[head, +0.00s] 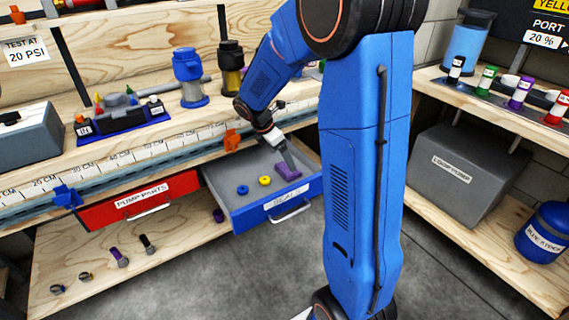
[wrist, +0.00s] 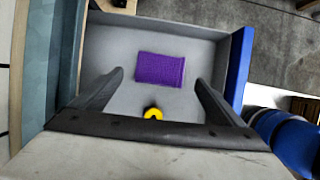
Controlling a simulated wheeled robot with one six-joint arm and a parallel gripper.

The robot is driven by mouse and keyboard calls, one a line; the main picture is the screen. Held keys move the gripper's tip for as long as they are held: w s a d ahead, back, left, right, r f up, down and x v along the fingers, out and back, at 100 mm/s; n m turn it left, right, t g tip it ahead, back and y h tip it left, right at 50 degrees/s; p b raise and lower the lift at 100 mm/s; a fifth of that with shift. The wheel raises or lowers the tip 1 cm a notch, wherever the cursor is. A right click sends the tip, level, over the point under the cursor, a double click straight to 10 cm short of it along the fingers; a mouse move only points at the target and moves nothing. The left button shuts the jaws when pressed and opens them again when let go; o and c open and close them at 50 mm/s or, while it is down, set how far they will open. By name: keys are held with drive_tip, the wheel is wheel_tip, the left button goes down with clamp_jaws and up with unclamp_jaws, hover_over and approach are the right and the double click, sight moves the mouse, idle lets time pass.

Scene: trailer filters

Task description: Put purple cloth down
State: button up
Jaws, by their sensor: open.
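The purple cloth (wrist: 160,69) lies flat on the floor of the open blue-fronted drawer (wrist: 114,43). In the head view the cloth (head: 288,171) is in the right part of the drawer (head: 232,208), which is labelled SEALS. My gripper (wrist: 158,78) is open above the drawer, with its two fingers apart on either side of the cloth in the wrist view. In the head view my gripper (head: 287,155) points down close to the cloth. Whether the fingertips touch the drawer floor I cannot tell.
A yellow ring (head: 265,181) and a blue ring (head: 242,190) lie in the drawer left of the cloth. The closed red PUMP PARTS drawer (head: 135,202) is to the left. An orange clamp (head: 232,138) sits on the bench edge behind the drawer.

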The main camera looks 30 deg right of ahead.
drive_tip(key=s+a+r+m+t+y, duration=0.1)
drive_tip(key=s+a+r+m, duration=0.3)
drive_tip(key=s+r, duration=0.3)
drive_tip(key=s+a+r+m+t+y, duration=0.1)
drive_tip(key=s+a+r+m, duration=0.2)
drive_tip(key=s+r+m, duration=0.4)
drive_tip(key=s+a+m+t+y, duration=0.1)
drive_tip(key=s+a+m, duration=0.2)
drive_tip(key=s, duration=0.5)
drive_tip(key=s+a+m+t+y, duration=0.1)
drive_tip(key=s+m, duration=0.3)
drive_tip(key=s, duration=0.4)
drive_tip(key=shift+s+a+f+t+y, duration=0.3)
drive_tip(key=shift+a+f, duration=0.1)
drive_tip(key=shift+a, duration=0.5)
drive_tip(key=shift+o, duration=0.5)
drive_tip(key=shift+w, duration=0.1)
